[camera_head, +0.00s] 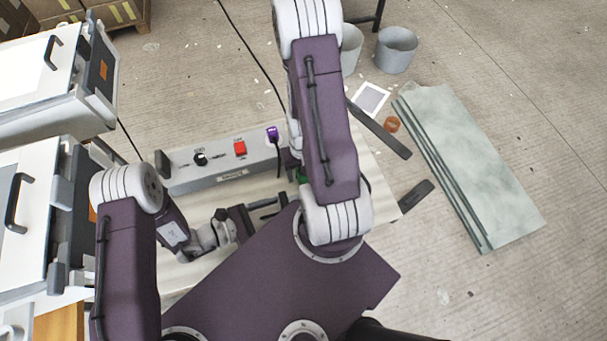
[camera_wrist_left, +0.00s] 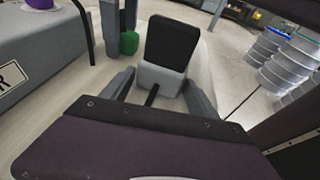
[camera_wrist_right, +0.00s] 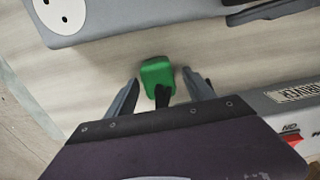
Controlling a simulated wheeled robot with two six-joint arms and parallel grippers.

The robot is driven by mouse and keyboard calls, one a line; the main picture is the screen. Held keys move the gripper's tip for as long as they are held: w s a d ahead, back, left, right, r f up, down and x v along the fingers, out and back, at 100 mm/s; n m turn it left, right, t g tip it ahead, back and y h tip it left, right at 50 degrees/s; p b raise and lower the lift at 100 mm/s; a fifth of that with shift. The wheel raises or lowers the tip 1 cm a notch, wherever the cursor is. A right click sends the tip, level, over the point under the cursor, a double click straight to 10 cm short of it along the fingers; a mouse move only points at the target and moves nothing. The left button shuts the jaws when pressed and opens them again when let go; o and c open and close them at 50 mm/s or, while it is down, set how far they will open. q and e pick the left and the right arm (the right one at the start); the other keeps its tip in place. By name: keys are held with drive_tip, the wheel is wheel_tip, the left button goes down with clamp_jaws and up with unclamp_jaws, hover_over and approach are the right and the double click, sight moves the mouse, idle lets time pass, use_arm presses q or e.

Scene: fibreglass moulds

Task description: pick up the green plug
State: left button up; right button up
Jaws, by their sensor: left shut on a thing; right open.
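The green plug (camera_wrist_right: 158,72) lies on the pale bench top in the right wrist view, with a dark lead toward me. My right gripper (camera_wrist_right: 160,88) is open, its fingers on either side of the plug's near end. A sliver of the plug (camera_head: 302,174) shows beside my right arm in the head view; that arm hides the right fingertips there. It also shows in the left wrist view (camera_wrist_left: 130,42). My left gripper (camera_wrist_left: 160,92) is shut on a grey-and-black plug-like thing (camera_wrist_left: 163,78). In the head view the left fingers (camera_head: 266,208) are left of my right arm.
A grey control box (camera_head: 222,164) with a knob, red switch (camera_head: 240,148) and purple plug (camera_head: 272,134) stands on the bench. A grey block with a round socket (camera_wrist_right: 73,14) is at top left in the right wrist view. A greenish slab (camera_head: 470,165) lies at right.

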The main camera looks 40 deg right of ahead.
clamp_jaws()
drive_tip(key=shift+r, duration=0.1)
wheel_tip(320, 180, up, 15)
idle(1.2)
idle(0.3)
use_arm(q)
drive_tip(key=o, duration=1)
drive_tip(key=shift+o, duration=0.2)
drive_tip(key=shift+a, duration=0.1)
